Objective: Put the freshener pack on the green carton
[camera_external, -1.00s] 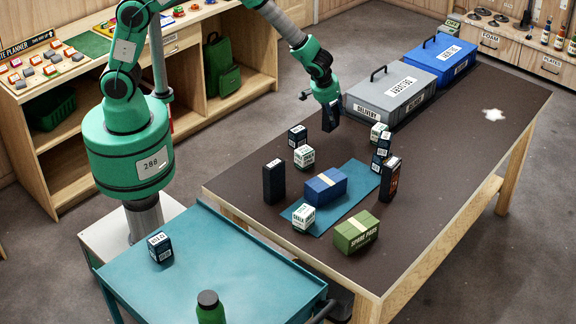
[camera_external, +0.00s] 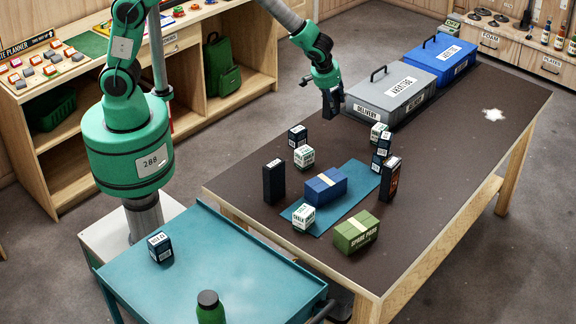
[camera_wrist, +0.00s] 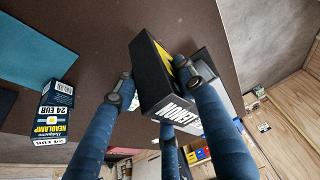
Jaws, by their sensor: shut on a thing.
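The green carton (camera_external: 356,234), labelled SPARE PADS and wrapped with a pale band, stands near the front right edge of the dark table. My gripper (camera_external: 332,98) is above the table's far left part, beside the grey case and well away from the carton. It is shut on a dark box with a yellow patch and the word LEMON, taken to be the freshener pack (camera_wrist: 163,78). In the wrist view the fingers of my gripper (camera_wrist: 155,85) press both sides of the pack, which appears tilted. The carton is not seen there.
On the table (camera_external: 455,140), a blue box (camera_external: 326,190) and a white chalk box (camera_external: 303,217) rest on a teal mat (camera_external: 355,180). Tall dark boxes (camera_external: 274,184) (camera_external: 390,180) flank the mat. A grey case (camera_external: 375,106) and blue case (camera_external: 430,65) stand behind.

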